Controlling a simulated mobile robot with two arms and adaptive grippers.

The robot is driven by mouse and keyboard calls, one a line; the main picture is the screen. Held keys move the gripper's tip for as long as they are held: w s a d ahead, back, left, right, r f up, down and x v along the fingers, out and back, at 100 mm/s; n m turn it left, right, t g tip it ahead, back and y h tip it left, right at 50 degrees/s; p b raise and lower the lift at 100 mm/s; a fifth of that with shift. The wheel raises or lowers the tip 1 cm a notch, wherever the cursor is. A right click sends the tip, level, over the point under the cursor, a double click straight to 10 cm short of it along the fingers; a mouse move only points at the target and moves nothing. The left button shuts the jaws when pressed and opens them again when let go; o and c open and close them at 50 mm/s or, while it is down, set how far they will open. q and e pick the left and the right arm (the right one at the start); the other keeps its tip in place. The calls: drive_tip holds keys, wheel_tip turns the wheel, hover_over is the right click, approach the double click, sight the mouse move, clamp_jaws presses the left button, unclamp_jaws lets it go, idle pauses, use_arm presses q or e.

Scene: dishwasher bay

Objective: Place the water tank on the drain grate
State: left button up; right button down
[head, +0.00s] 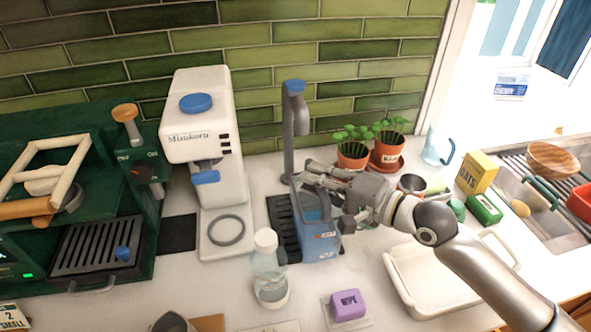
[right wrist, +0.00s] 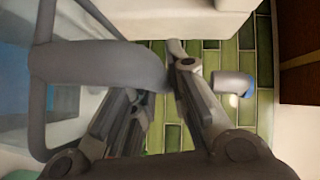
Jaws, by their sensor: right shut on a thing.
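The water tank (head: 318,243) is a clear bluish container with a grey frame and handle, near the middle of the head view. My right gripper (head: 318,178) is at its top, shut on the handle. In the right wrist view, the thick grey handle (right wrist: 95,68) runs to my fingers (right wrist: 165,75), and the clear tank wall shows at the left. The black slatted drain grate (head: 283,222) lies under the grey tap (head: 290,130). The tank is upright at the grate's right side and hides part of it. I cannot tell whether its base touches. My left gripper is not in view.
A white grinder (head: 205,130) stands left of the grate. A clear bottle (head: 268,272) and a purple block (head: 347,304) are in front. Potted plants (head: 388,150) stand behind right. A white tray (head: 405,285) lies under my right arm.

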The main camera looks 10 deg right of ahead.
sight(295, 175)
drive_tip(key=p+x, duration=0.2)
drive_tip(key=x, duration=0.3)
drive_tip(key=shift+w+a, duration=0.1)
drive_tip(key=shift+w, duration=0.05)
idle(0.3)
drive_tip(key=shift+f, duration=0.15)
drive_tip(key=c, duration=1.8)
unclamp_jaws()
drive_tip(key=shift+f, duration=0.25)
drive_tip(key=shift+c, duration=0.2)
drive_tip(key=o, duration=0.4)
